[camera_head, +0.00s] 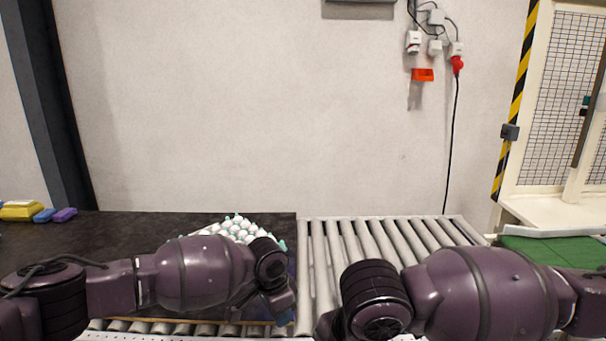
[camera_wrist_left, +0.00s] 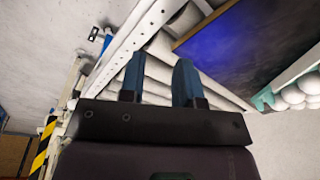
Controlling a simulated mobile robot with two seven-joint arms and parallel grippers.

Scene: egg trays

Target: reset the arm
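My left arm (camera_head: 200,270) comes in from the left in the head view and bends down at the wrist, over the near edge of the dark table. In the left wrist view my left gripper (camera_wrist_left: 159,78) shows two blue fingers set apart, with nothing between them. My right arm (camera_head: 490,290) comes in from the right, in front of the roller conveyor. Its gripper is hidden below the picture's lower edge. White eggs in a teal-edged tray (camera_head: 283,245) lie beyond my left wrist, partly covered by it. Eggs (camera_wrist_left: 297,97) also show at the right of the wrist view.
The roller conveyor (camera_head: 350,240) runs right of the dark table (camera_head: 120,228). Yellow, blue and purple packs (camera_head: 42,213) lie at the far left. A green belt (camera_head: 545,250) and a mesh fence (camera_head: 566,95) stand at the right. The table's left middle is clear.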

